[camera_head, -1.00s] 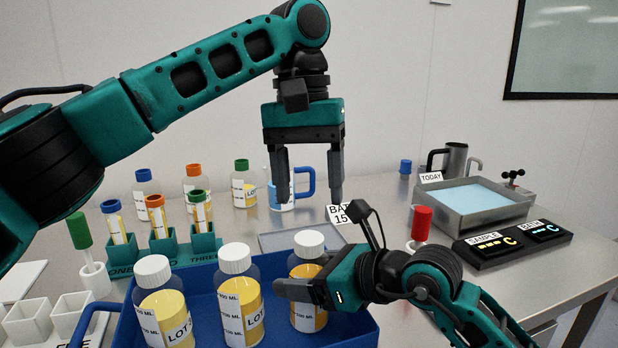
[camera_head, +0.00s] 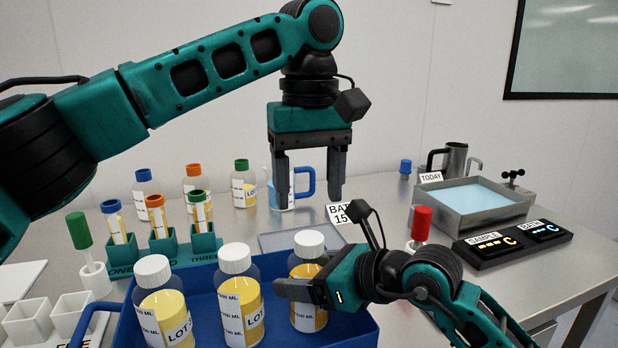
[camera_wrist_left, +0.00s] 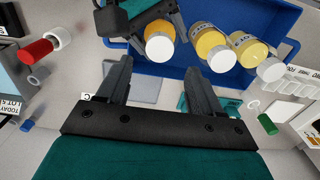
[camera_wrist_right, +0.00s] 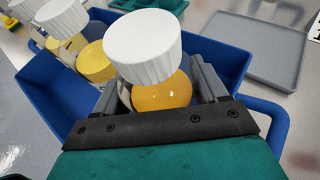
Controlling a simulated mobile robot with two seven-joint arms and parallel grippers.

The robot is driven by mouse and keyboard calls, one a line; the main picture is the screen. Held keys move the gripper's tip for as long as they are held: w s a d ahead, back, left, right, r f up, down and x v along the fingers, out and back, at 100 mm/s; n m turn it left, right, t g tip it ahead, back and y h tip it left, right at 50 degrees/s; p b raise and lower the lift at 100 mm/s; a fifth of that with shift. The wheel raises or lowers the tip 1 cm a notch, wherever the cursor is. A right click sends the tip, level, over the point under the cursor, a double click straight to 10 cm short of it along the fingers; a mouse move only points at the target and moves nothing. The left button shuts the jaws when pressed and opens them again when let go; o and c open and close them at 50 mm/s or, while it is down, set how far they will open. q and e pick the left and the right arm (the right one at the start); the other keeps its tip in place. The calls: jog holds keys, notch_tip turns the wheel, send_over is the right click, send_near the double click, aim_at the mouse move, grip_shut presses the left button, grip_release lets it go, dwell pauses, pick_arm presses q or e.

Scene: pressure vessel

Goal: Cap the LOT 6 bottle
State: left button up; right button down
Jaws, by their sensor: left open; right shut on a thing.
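Three clear bottles of yellow liquid with white caps stand in the blue tray (camera_head: 205,285): left (camera_head: 165,315), middle (camera_head: 241,305) and right (camera_head: 306,318). Their labels begin with LOT, but I cannot read a 6. My right gripper (camera_head: 300,288) is shut on the right bottle's body, from its right side. That bottle's white cap (camera_wrist_right: 143,45) sits on top in the right wrist view. My left gripper (camera_head: 310,198) is open and empty, pointing down above and behind the tray. The left wrist view shows the held bottle (camera_wrist_left: 160,42) beyond its open fingers.
A teal rack (camera_head: 172,250) with capped tubes stands behind the tray. Bottles with blue, orange and green caps and a blue-handled mug (camera_head: 281,190) stand at the back. A flat grey tray (camera_head: 290,240) is beneath my left gripper. A red-topped item (camera_head: 420,225) stands right.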

aim_at(309, 237)
pick_arm(q)
notch_tip(309, 237, down, 7)
jog(key=shift+f, duration=0.15)
jog(key=shift+c, duration=0.4)
jog(key=c, duration=1)
jog(key=o, duration=1.1)
jog(key=shift+r, duration=2.3)
jog(key=shift+r, duration=0.1)
jog(key=shift+r, duration=1.65)
